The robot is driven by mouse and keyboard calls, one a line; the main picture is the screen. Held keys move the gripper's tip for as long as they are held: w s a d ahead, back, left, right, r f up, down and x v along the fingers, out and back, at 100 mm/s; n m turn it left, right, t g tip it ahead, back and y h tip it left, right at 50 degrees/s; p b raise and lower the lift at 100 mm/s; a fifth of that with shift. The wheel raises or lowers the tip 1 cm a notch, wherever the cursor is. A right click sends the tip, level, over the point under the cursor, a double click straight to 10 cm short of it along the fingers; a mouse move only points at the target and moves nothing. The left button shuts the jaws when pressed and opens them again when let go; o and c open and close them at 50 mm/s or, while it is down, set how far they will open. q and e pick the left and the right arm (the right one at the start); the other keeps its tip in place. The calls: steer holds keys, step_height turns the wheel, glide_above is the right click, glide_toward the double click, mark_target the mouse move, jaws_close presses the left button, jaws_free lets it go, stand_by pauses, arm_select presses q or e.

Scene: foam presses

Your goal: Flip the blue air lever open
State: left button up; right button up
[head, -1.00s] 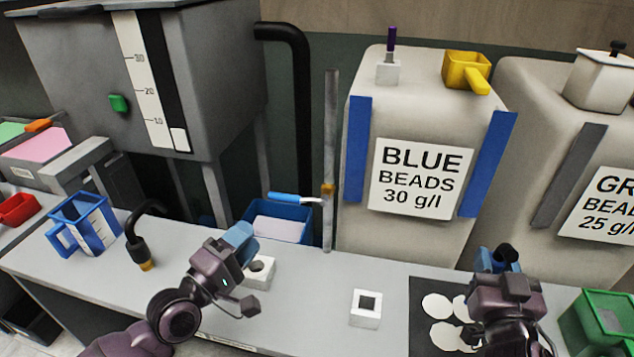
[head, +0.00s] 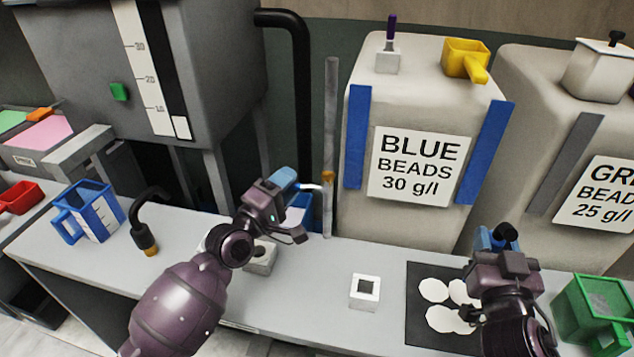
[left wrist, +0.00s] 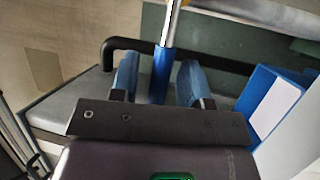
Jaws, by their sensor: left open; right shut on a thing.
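The air lever's pale metal arm (head: 312,188) reaches left from a brass fitting (head: 328,177) on the upright grey pipe; my left gripper (head: 288,180) hides its blue handle in the head view. In the left wrist view, the blue handle (left wrist: 162,72) lies between my open left fingers, with a gap visible on each side. My right gripper (head: 496,238), at the right above the black mat, is shut on a dark, round-ended thing (head: 507,232), mostly hidden by the gripper.
A blue bin (left wrist: 270,105) stands close to the left gripper. The blue beads container (head: 420,110) is right of the pipe. A white block with a square hole (head: 365,291), a blue jug (head: 92,215) and a green container (head: 595,312) stand on the bench.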

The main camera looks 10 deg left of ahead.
arm_select(q)
jaws_close()
stand_by(0.3)
steer(key=shift+w, duration=0.1)
